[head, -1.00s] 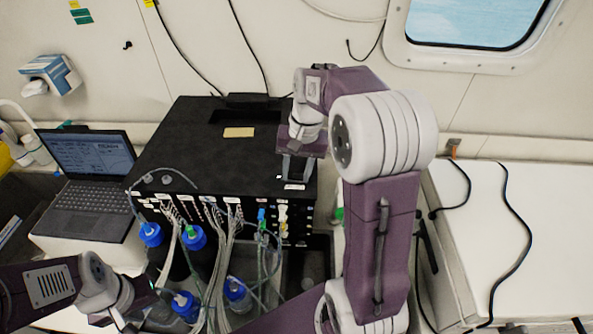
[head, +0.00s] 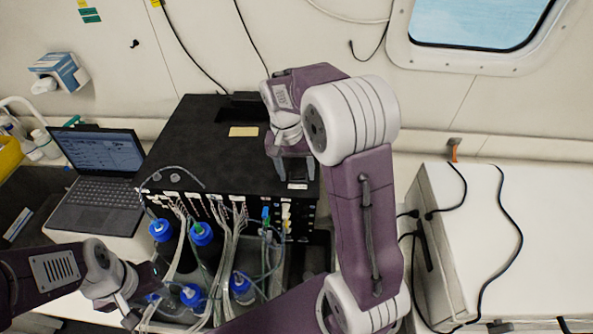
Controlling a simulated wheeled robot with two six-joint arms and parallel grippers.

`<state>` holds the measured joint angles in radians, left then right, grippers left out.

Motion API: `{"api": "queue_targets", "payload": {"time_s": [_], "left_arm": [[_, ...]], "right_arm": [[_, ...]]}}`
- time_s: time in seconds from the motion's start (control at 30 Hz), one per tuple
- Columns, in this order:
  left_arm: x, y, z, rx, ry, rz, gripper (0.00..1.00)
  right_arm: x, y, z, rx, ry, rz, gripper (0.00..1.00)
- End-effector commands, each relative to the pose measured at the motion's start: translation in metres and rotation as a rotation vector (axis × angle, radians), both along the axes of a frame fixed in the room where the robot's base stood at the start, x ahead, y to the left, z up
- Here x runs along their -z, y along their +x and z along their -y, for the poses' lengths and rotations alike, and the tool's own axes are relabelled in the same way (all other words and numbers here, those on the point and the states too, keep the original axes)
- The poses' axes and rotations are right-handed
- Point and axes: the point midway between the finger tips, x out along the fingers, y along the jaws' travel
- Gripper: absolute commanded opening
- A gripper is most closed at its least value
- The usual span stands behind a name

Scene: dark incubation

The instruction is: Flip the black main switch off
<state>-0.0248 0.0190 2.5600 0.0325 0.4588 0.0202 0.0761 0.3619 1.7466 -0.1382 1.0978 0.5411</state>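The black equipment box (head: 200,130) stands against the back wall, with white labels, cables and tubes along its front face. I cannot make out the black main switch; the right part of the front panel (head: 300,212) is small and dark. My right gripper (head: 293,178) points down over the box's front right top edge, its two fingers apart with a dark gap between them. Whether it touches the box is unclear. My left gripper (head: 140,308) is low at the left, beside the blue-capped bottles, and its fingers are hard to make out.
Several bottles with blue caps (head: 201,232) and tubing stand in front of the box. An open laptop (head: 95,175) is to its left. A white cabinet top (head: 500,240) with black cables lies at the right, mostly clear. My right forearm covers the area right of the box.

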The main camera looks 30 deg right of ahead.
Motion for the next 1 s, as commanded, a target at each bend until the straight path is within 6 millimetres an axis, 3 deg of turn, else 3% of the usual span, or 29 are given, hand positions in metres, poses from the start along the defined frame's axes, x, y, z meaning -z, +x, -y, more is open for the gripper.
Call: {"api": "queue_targets", "payload": {"time_s": [0.23, 0.6, 1.0], "left_arm": [[0.004, 0.0, 0.0, 0.0, 0.0, 0.0, 0.36], [0.012, 0.0, 0.0, 0.0, 0.0, 0.0, 0.36], [0.012, 0.0, 0.0, 0.0, 0.0, 0.0, 0.36]], "right_arm": [[-0.011, 0.002, -0.001, 0.0, 0.0, 0.002, 0.6], [-0.083, 0.008, -0.01, -0.001, 0.0, 0.002, 0.6], [-0.09, 0.007, -0.01, 0.0, 0.001, -0.002, 0.6]]}}
